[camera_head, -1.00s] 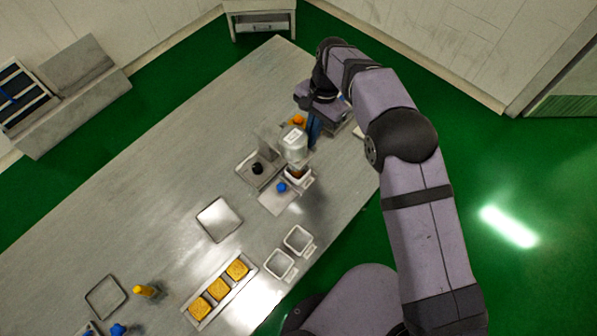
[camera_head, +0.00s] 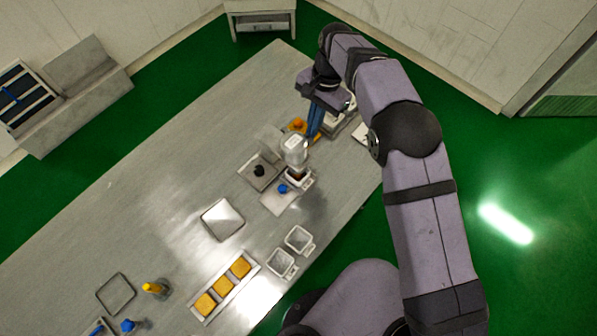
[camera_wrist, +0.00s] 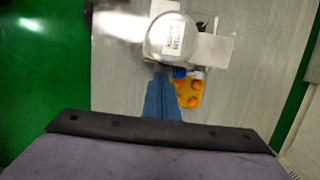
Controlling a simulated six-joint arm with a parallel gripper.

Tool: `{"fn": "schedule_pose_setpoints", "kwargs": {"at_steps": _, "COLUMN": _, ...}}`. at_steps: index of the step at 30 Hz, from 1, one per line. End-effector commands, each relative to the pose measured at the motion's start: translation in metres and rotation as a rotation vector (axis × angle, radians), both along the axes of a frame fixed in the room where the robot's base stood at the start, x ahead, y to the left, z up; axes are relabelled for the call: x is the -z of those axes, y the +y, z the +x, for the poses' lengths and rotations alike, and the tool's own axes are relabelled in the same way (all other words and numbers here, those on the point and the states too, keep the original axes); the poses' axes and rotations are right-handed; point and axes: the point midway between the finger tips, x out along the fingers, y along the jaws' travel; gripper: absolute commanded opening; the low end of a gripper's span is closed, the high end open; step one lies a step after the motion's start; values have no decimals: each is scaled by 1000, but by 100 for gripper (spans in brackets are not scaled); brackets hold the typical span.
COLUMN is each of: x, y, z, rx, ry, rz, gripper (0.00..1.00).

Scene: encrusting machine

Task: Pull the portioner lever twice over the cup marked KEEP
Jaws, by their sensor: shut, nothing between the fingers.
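The portioner (camera_head: 293,150) is a pale, see-through round hopper on a stand at the far part of the table. It also shows in the wrist view (camera_wrist: 172,36) with a label on top that I cannot read. A small blue part (camera_wrist: 179,72) beside it may be the lever; I cannot tell. Two more white handled cups, one (camera_head: 298,238) and another (camera_head: 280,264), stand nearer. No KEEP mark is readable. My gripper (camera_head: 311,137) has blue fingers, shut and empty, close beside the portioner; they also show in the wrist view (camera_wrist: 161,78).
An orange piece (camera_head: 297,125) with round knobs lies beside my fingers. A blue knob (camera_head: 282,188) and a dark knob (camera_head: 259,171) sit near the portioner. A tray of yellow squares (camera_head: 222,288) and a square plate (camera_head: 222,220) lie nearer. The table's left middle is clear.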

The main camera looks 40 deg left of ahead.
Motion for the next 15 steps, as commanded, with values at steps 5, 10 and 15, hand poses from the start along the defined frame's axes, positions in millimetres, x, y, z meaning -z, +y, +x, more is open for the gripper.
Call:
{"fn": "schedule_pose_setpoints", "kwargs": {"at_steps": 5, "x": -16, "y": 0, "z": 2, "rx": 0, "ry": 0, "rz": 0, "gripper": 0}}
{"fn": "schedule_pose_setpoints", "kwargs": {"at_steps": 10, "x": -29, "y": 0, "z": 3, "rx": 0, "ry": 0, "rz": 1, "gripper": 0}}
{"fn": "schedule_pose_setpoints", "kwargs": {"at_steps": 15, "x": -39, "y": 1, "z": 4, "rx": 0, "ry": -2, "rz": 2, "gripper": 0}}
